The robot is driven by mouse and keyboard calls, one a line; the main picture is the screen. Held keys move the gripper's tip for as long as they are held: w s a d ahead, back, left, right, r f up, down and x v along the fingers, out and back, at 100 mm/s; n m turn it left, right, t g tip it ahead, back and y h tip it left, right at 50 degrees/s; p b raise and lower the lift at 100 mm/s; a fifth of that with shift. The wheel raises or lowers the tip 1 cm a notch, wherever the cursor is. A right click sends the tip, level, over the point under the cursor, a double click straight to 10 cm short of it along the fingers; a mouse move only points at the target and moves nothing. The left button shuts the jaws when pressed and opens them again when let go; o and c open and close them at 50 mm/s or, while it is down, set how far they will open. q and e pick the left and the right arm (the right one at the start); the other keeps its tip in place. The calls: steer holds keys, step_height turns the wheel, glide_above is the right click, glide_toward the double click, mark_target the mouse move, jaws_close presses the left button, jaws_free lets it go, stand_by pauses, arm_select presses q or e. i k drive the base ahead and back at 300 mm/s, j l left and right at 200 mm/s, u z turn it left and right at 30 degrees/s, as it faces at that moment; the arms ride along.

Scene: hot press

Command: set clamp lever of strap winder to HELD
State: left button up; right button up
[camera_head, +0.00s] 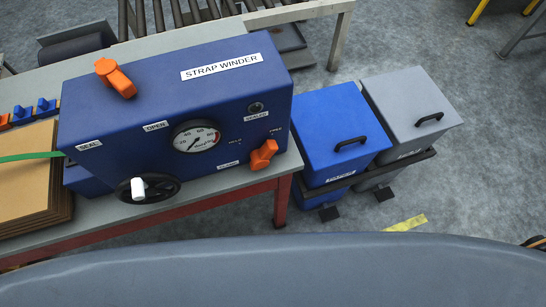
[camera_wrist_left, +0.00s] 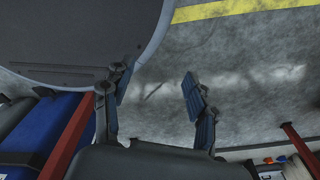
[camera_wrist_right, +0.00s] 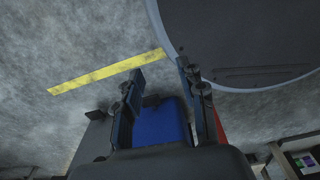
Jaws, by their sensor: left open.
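The blue strap winder (camera_head: 150,85) stands on a bench in the head view. An orange lever (camera_head: 263,154) sits low at the right end of its front, tilted up to the right. Small labels surround it: one at its upper left seems to read HELD, while the one above it and the lower-left one are hard to read. Another orange lever (camera_head: 116,78) is on the top left, near the SEAL and OPEN labels. My left gripper (camera_wrist_left: 156,80) is open and empty over the floor. My right gripper (camera_wrist_right: 160,75) is open and empty. Neither gripper shows in the head view.
A black handwheel with a white knob (camera_head: 138,188) and a round gauge (camera_head: 196,138) are on the winder's front. Stacked cardboard (camera_head: 30,185) lies left. A blue bin (camera_head: 325,130) and a grey bin (camera_head: 408,105) stand right of the bench.

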mark_target(260, 158)
steer(key=k+l, duration=0.2)
steer(key=l, duration=0.15)
steer(key=k+l, duration=0.2)
steer(key=l, duration=0.15)
steer(key=k+l, duration=0.2)
steer(key=l, duration=0.15)
